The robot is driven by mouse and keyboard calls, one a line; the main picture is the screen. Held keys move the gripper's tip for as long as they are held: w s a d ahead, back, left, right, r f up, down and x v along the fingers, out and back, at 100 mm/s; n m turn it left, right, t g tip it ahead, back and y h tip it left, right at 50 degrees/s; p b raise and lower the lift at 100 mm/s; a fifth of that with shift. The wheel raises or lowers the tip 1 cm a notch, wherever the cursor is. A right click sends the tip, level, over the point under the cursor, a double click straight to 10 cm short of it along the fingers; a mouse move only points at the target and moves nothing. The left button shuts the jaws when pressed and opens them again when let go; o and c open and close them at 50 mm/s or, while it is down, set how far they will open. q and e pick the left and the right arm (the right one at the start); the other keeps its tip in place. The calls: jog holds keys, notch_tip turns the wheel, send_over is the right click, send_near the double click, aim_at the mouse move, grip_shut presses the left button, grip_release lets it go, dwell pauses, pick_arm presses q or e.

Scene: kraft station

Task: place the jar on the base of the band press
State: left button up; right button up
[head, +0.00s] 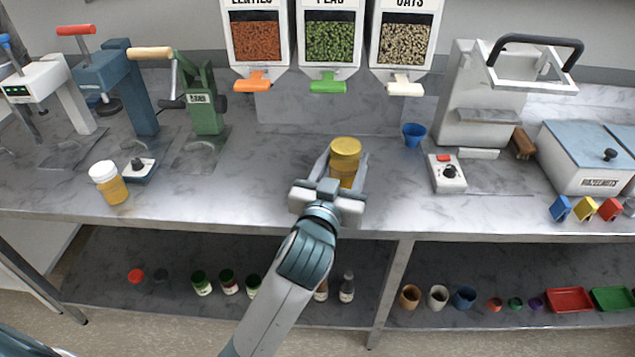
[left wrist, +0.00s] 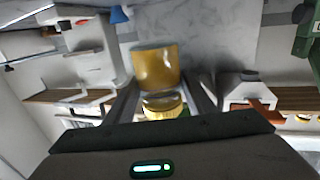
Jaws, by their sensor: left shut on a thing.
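My left gripper (head: 345,168) is shut on a jar (head: 344,177) with a gold-yellow lid and amber contents, near the middle of the counter. The jar looks about upright; I cannot tell whether its bottom touches the counter. In the left wrist view the jar (left wrist: 156,68) sits between the two fingers. Three lever presses stand at the left: a green one (head: 206,105) with a wooden handle, a blue one (head: 133,95) with a red handle, and a white one (head: 62,88) with a blue handle. The labels are too small to tell which is the band press. My right gripper is not seen.
A white-lidded jar (head: 108,183) and a small scale-like device (head: 137,170) stand front left. A blue cup (head: 414,134), a white control box (head: 447,173) and a large white machine (head: 480,100) are at the right. Dispensers (head: 331,40) hang behind.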

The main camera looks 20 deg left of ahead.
pick_arm(q)
jog(key=w+a+f+p, duration=0.1)
jog(key=w+a+f, duration=0.1)
jog(key=a+f, duration=0.4)
jog(key=a, duration=0.4)
jog(key=shift+a+f+p, duration=0.2)
jog(key=shift+a+p, duration=0.2)
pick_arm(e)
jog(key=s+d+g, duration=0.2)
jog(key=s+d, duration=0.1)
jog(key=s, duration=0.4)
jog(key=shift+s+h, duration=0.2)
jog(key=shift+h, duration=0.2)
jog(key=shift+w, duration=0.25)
pick_arm(q)
jog(key=shift+f, duration=2)
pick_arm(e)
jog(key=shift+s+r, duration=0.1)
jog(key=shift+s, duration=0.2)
pick_arm(q)
jog(key=shift+f, duration=0.1)
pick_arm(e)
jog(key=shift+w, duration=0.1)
